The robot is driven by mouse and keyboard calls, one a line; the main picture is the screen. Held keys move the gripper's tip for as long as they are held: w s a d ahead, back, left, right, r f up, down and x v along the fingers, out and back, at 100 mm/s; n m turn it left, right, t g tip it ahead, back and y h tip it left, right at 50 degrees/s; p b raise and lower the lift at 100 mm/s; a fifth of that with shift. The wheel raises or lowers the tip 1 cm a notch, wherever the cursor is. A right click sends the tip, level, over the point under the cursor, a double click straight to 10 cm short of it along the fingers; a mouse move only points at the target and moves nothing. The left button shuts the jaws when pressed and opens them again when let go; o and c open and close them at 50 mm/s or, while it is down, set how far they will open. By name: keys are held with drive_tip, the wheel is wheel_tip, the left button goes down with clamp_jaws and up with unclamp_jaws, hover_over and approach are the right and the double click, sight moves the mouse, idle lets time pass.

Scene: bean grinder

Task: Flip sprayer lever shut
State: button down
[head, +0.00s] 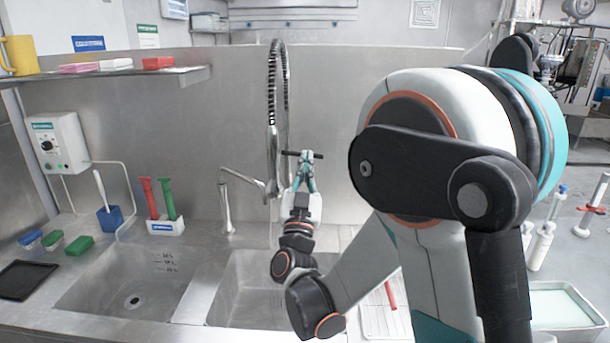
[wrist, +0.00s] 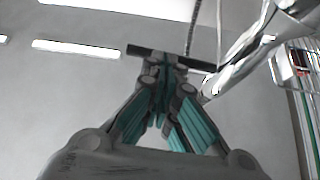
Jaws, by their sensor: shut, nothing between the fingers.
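The sprayer (head: 273,150) hangs from a tall dark coiled hose (head: 279,85) above the right sink basin. My gripper (head: 306,158) is raised just to the right of it, fingers pointing up. In the wrist view my gripper (wrist: 165,68) is shut and empty, its teal fingers drawn together. A dark bar (wrist: 150,51) crosses at the fingertips; I cannot tell whether it belongs to the gripper. A shiny metal pipe (wrist: 240,62) passes close to the right of the fingers.
A thin faucet (head: 228,195) stands left of the sprayer. Two sink basins are below, the left basin (head: 125,275) clear. A holder (head: 165,227) with red and green handles stands at the back. A steel shelf (head: 120,76) is at upper left.

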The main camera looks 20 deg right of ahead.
drive_tip(key=shift+r, duration=0.1)
drive_tip(key=shift+w+r, duration=0.25)
drive_tip(key=shift+r, duration=0.4)
drive_tip(key=shift+d, duration=0.1)
